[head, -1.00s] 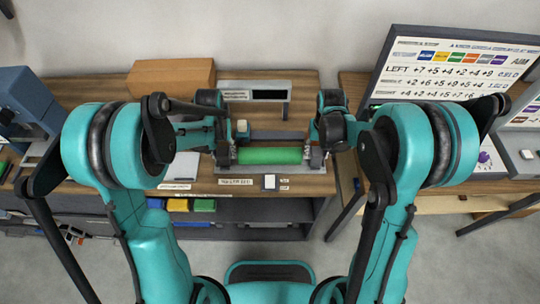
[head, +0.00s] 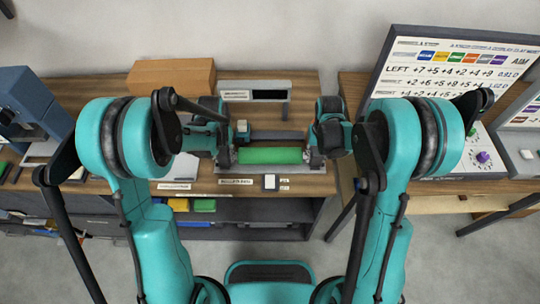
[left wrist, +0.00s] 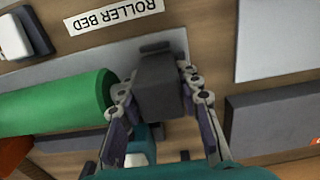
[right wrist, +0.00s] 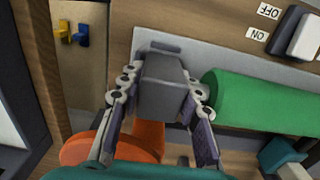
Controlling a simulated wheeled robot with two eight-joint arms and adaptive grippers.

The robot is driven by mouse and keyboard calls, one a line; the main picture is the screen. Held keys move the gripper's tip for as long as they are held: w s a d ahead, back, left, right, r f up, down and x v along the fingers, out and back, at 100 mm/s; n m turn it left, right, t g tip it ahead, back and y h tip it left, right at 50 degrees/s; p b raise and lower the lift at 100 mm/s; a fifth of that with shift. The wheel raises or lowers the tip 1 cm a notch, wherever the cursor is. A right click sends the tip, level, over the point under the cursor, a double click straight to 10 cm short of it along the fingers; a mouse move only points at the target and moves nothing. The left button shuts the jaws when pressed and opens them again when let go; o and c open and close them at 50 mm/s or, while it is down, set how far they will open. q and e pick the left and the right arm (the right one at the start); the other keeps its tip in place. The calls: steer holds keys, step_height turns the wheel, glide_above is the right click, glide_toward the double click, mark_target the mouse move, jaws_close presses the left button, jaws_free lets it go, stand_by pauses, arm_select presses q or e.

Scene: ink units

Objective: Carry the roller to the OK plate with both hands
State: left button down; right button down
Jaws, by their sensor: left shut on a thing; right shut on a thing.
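The green roller (head: 270,155) lies level across the roller bed (head: 288,168) on the wooden bench in the head view. Its left end shows in the left wrist view (left wrist: 55,103) and its right end in the right wrist view (right wrist: 260,103). My left gripper (head: 228,155) is shut around the grey block (left wrist: 158,85) at the roller's left end. My right gripper (head: 314,157) is shut around the grey block (right wrist: 163,85) at its right end. I cannot tell whether the roller is clear of the bed. I cannot make out an OK plate label.
A white switch (head: 270,182) sits at the bench's front edge, below the roller. A grey stand (head: 255,90) and a brown box (head: 171,75) are behind. A pale plate (head: 174,186) lies front left. A gap separates the bench from the right table with its board (head: 455,75).

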arm_select(q)
steer(key=shift+r, duration=0.1)
arm_select(e)
steer(key=shift+r, duration=0.1)
